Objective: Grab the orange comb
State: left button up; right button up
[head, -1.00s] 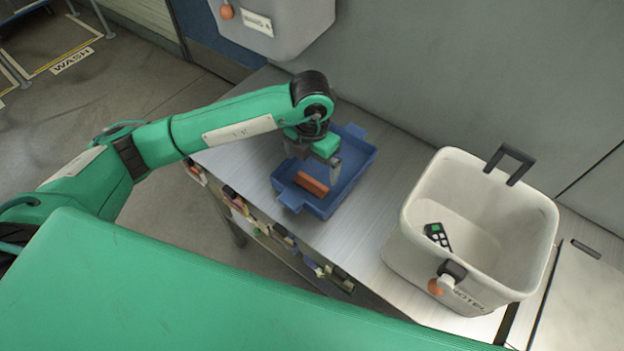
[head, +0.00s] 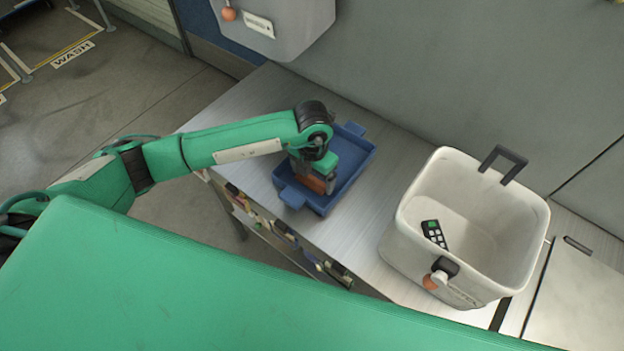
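The orange comb (head: 312,184) lies in the blue tray (head: 352,169), near the tray's front left side. Only part of the comb shows, because my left gripper covers the rest. My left gripper (head: 317,176) points down into the tray, with its fingers right at the comb. I cannot tell whether the fingers are closed on the comb or only on either side of it. My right gripper is not in view.
The tray stands on a grey table (head: 255,105). A white open bin (head: 400,240) with a black handle stands to the right, with a dark remote (head: 434,234) inside. A light grey container (head: 290,30) is on the wall above. Bare table lies between tray and bin.

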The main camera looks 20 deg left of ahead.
pick_arm(q)
jog(key=shift+c, duration=0.6)
jog(key=shift+r, duration=0.1)
